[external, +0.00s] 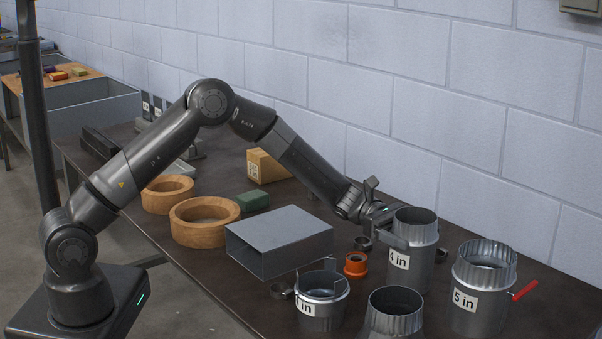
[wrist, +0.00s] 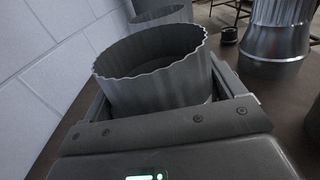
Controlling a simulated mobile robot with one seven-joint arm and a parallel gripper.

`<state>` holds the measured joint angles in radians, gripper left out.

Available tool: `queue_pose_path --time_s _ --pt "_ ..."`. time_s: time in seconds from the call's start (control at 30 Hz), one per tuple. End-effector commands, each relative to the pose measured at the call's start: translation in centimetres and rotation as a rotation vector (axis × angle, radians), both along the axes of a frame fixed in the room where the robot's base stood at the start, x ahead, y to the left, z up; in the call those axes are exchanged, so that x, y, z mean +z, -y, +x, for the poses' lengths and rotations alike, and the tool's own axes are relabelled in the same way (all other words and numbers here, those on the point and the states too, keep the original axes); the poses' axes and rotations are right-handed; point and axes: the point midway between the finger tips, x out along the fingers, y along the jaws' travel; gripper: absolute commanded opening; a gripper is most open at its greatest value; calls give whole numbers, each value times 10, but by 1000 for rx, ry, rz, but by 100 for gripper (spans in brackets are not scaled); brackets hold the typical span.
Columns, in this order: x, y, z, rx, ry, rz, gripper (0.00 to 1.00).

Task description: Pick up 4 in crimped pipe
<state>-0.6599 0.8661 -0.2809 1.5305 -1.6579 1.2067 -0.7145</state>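The 4 in crimped pipe (external: 415,236) is a grey metal cylinder with a fluted top rim and a white "4 in" label. It stands upright on the dark table in the external view. My gripper (external: 388,230) is at its upper left side, level with the part just below the rim. In the wrist view the pipe (wrist: 155,82) stands between my two spread fingers (wrist: 165,95), its rim rising above them. The fingers look open around it; whether either touches the wall is not clear. The far fingertip is hidden in the external view.
Crimped pipes stand close by: a 5 in one (external: 484,290) with a red handle, a short labelled one (external: 322,300) and another (external: 393,318) at the front. An orange fitting (external: 355,265), a rectangular duct (external: 280,240) and wooden rings (external: 205,222) lie left. A block wall (external: 450,120) runs behind.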

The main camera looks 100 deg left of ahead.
Motion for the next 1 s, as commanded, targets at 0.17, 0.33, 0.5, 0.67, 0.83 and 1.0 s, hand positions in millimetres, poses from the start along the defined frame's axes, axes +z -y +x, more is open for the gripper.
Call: queue_pose_path --time_s 0.17,0.33,0.5,0.67,0.83,1.0 --pt "0 0 0 0 0 0 63" --pt "0 0 0 0 0 0 60" --pt "3 0 0 0 1 0 60" --pt "15 -1 0 1 2 1 60" --pt "47 4 -2 -1 3 1 60" --pt "68 43 -16 -3 1 1 60"
